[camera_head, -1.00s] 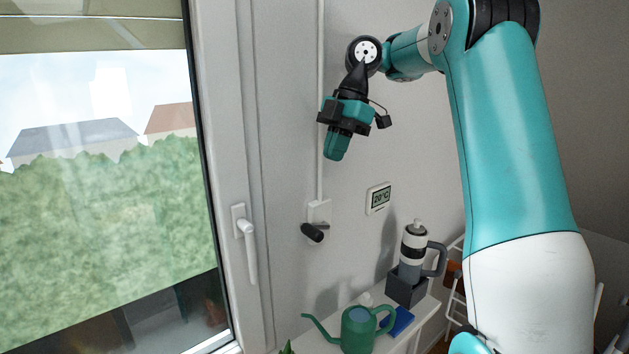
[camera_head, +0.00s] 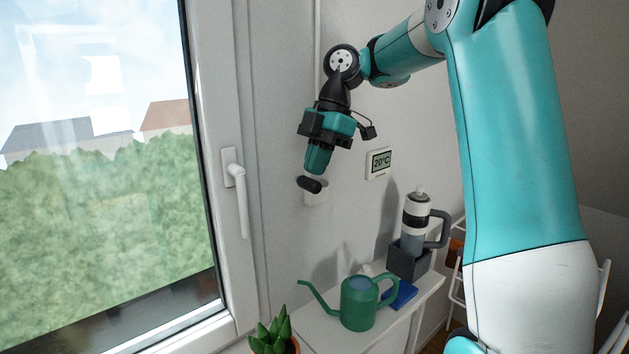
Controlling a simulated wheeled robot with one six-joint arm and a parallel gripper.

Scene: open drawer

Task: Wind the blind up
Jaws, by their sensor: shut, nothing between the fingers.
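The blind does not show in the head view now; the window pane (camera_head: 100,200) is uncovered as far as I see it. A small winder box (camera_head: 317,195) sits on the wall right of the window, with a dark crank handle (camera_head: 309,184) sticking out towards the left. My gripper (camera_head: 317,166) points downward with its teal fingers shut and empty. The fingertips are just above the crank handle in the picture. I cannot tell whether they touch it or how far apart they are in depth. The gripper hides part of the wall above the box.
A white window handle (camera_head: 238,195) stands out left of the winder. Below is a white shelf (camera_head: 318,332) with a green watering can (camera_head: 358,305), a flask (camera_head: 413,228) in a dark holder, a blue item (camera_head: 402,294) and a potted plant (camera_head: 272,332).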

